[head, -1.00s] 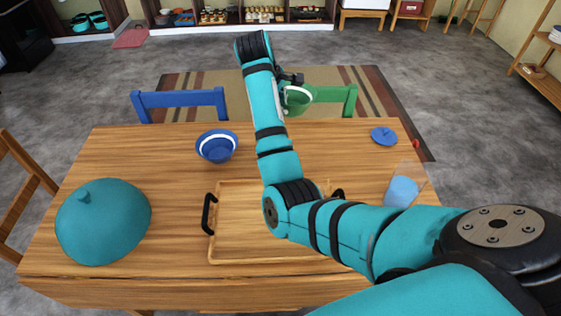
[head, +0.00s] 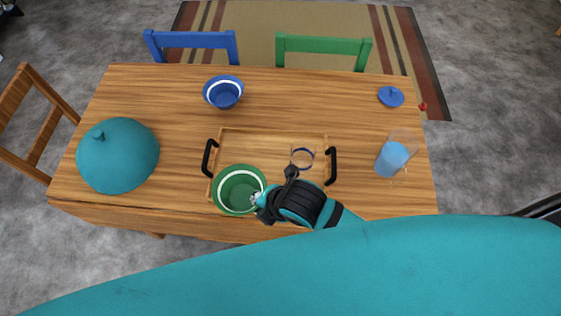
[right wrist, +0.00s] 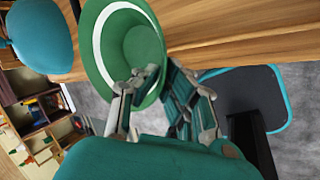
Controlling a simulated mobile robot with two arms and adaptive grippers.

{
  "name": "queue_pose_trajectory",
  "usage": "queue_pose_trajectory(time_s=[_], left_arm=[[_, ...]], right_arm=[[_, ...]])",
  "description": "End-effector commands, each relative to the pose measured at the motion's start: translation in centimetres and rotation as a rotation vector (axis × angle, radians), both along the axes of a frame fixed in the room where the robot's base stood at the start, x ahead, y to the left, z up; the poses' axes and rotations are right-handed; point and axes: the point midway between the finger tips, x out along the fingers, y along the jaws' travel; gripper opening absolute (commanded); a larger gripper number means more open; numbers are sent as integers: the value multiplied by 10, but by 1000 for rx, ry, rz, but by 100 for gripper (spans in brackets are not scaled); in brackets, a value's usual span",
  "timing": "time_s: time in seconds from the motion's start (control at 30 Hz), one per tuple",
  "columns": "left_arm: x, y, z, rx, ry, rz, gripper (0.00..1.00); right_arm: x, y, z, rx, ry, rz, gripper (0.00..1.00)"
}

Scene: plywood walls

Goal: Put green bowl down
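The green bowl (head: 238,192) with a white band inside is at the front left corner of the wooden tray (head: 262,143), near the table's front edge. My right gripper (head: 262,202) is at the bowl's right side, with its fingers closed on the rim. The right wrist view shows the bowl (right wrist: 112,42) at the fingertips (right wrist: 140,82), with the table edge behind it. The bowl hides that tray corner, and I cannot tell whether its base touches anything. My left gripper is not in view.
A blue bowl (head: 223,92), teal dome (head: 117,156), blue lid (head: 391,96) and a glass of blue liquid (head: 393,157) are on the table (head: 310,92). Bare table lies between the dome and the tray.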

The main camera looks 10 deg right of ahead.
Motion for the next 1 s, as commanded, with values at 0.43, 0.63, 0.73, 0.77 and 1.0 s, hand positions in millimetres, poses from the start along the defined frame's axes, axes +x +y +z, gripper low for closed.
queue_pose_trajectory(time_s=[0.43,0.63,0.73,0.77,1.0], left_arm=[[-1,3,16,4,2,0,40],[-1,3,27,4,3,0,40],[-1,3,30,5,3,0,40],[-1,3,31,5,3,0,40],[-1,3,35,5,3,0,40]], right_arm=[[12,6,0,-1,-8,84,0],[64,-7,-5,0,-6,82,0],[85,-13,-8,0,-5,84,0],[91,-14,-8,1,-5,85,0],[113,-20,-12,1,-5,86,0]])
